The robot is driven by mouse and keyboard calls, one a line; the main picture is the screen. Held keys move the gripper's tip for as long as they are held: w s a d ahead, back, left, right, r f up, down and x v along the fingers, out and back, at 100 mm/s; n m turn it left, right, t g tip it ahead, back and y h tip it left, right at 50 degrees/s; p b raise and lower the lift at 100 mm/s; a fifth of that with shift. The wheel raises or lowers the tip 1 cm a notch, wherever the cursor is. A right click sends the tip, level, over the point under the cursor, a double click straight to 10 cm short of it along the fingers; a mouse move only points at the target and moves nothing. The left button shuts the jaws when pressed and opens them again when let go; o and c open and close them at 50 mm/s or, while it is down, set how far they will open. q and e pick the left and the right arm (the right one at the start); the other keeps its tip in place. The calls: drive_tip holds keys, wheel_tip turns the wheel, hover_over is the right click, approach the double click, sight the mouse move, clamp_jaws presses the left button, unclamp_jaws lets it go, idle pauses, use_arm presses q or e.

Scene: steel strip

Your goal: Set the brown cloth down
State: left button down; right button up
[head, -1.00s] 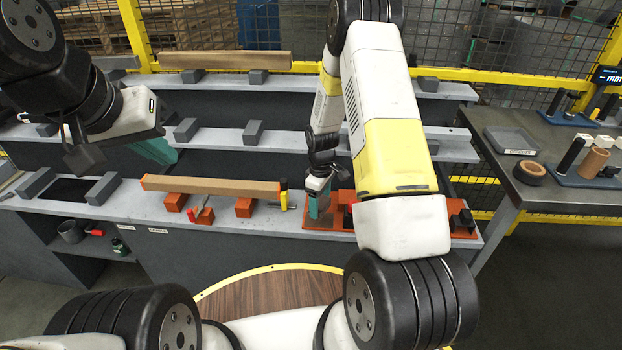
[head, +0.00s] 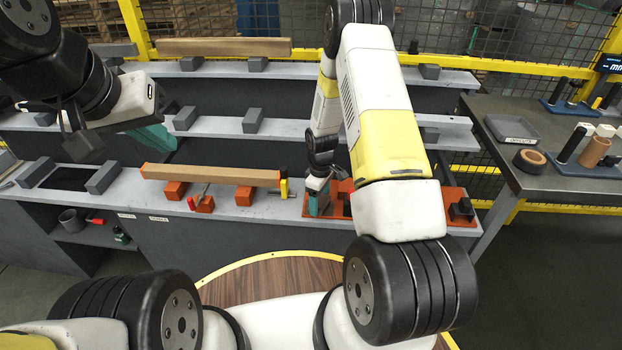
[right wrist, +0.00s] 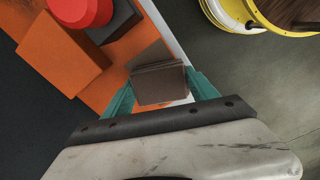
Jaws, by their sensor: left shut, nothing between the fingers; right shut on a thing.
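The brown cloth (right wrist: 158,83) is a small folded block in the right wrist view, held between the teal fingers of my right gripper (right wrist: 160,92). It is over the edge of the orange tray (right wrist: 140,30), with a dark shadow patch beside it. I cannot tell whether it touches the tray. In the head view my right gripper (head: 318,205) is at the left end of the orange tray (head: 455,192), and the cloth is not clearly visible there. My left gripper (head: 150,138) is shut and empty, raised in front of the shelves at the left.
An orange block (right wrist: 62,55) and a red round part (right wrist: 80,10) stand on the tray close to my right gripper. A long brown bar (head: 210,174) lies on red blocks left of it. A side table (head: 560,185) with several parts is at the right.

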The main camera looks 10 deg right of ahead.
drive_tip(key=shift+f, duration=0.25)
drive_tip(key=o, duration=1.4)
drive_tip(key=shift+o, duration=0.2)
wheel_tip(320, 180, up, 8)
drive_tip(key=shift+f, duration=0.15)
